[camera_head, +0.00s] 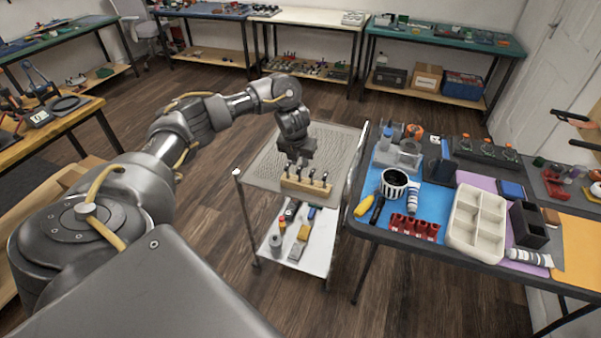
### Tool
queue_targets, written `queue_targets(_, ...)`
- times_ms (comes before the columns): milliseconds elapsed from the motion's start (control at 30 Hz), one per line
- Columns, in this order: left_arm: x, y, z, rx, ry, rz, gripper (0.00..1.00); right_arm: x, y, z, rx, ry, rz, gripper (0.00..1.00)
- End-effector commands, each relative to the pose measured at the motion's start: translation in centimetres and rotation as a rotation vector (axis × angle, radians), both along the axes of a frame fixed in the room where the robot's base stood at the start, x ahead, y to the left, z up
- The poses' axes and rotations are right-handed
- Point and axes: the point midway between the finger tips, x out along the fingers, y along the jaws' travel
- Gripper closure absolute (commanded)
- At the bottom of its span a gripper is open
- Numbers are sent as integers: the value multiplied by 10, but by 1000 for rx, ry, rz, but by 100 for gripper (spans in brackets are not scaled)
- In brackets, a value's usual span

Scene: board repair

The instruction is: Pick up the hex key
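A light wooden block (305,186) stands on the top shelf of the grey cart, near its front edge. Several dark, thin upright tools (312,175) stand in a row in the block. They are too small to tell which one is the hex key. My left gripper (299,161) points down right above the left end of the block, very close to the tools. Its fingertips are dark and small, so I cannot tell if they are open, shut or touching a tool. My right gripper is not in view.
The cart's top shelf (335,140) is otherwise clear. Its lower white shelf (318,257) holds several small items. To the right, a crowded table carries a white compartment tray (477,222), a striped cup (394,184) and red parts (414,227). Wooden floor is free left of the cart.

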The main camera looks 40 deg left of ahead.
Motion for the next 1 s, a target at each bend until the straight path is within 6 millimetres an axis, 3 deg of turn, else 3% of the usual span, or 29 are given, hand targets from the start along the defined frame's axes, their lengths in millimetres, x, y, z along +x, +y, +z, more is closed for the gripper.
queue_targets(333, 6, 5, -44, -1, 2, 2, 76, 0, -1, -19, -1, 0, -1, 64)
queue_targets(700, 10, 7, -50, 1, 0, 0, 76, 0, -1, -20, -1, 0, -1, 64)
queue_targets(900, 10, 7, -50, 0, 0, 1, 100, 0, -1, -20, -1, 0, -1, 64)
queue_targets(1000, 10, 7, -50, 0, -1, 1, 100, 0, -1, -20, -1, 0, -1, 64)
